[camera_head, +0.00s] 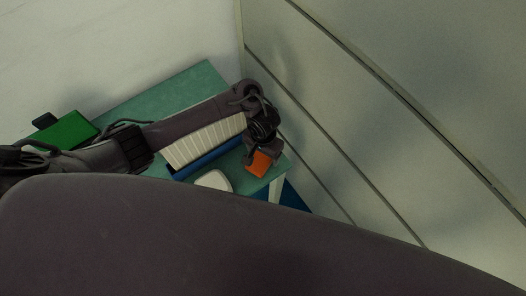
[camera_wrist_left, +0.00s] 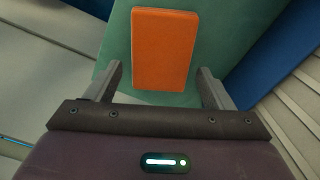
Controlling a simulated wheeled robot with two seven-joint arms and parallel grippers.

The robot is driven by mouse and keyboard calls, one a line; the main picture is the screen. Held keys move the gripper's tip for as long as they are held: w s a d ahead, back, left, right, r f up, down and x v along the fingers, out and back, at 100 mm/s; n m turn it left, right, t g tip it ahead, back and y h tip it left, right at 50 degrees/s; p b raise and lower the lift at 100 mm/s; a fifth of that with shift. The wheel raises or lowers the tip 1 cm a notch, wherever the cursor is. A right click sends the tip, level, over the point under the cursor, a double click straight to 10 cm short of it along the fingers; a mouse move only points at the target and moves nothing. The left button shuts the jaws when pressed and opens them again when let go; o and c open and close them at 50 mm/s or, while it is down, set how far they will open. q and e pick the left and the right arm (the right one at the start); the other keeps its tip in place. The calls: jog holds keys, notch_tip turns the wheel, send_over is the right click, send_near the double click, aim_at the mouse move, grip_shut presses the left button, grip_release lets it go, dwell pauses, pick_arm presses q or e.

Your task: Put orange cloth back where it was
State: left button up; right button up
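The orange cloth (camera_head: 260,163) is a flat, folded-looking rectangle on the green table (camera_head: 208,79), near its right corner. In the left wrist view the cloth (camera_wrist_left: 165,48) lies on the green surface, beyond and between my fingertips. My left gripper (camera_head: 262,149) reaches over the table from the left and points down above the cloth. In the wrist view the gripper (camera_wrist_left: 159,70) is open, its two fingers wide apart with nothing between them that I can see held. The exact gap from fingers to cloth cannot be told. My right gripper is not in view.
A white ribbed item (camera_head: 205,141) with a blue part (camera_head: 210,160) is on the table beside the cloth, under my left arm. A white rounded object (camera_head: 214,180) is in front. A green box (camera_head: 69,131) is at left. A panelled wall (camera_head: 400,60) rises close on the right.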

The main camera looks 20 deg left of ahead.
aim_at(263, 156)
pick_arm(q)
jog(key=shift+r, duration=0.5)
notch_tip(263, 156, up, 11)
jog(key=p, duration=0.5)
jog(key=shift+p, duration=0.3)
jog(key=shift+s+d, duration=0.1)
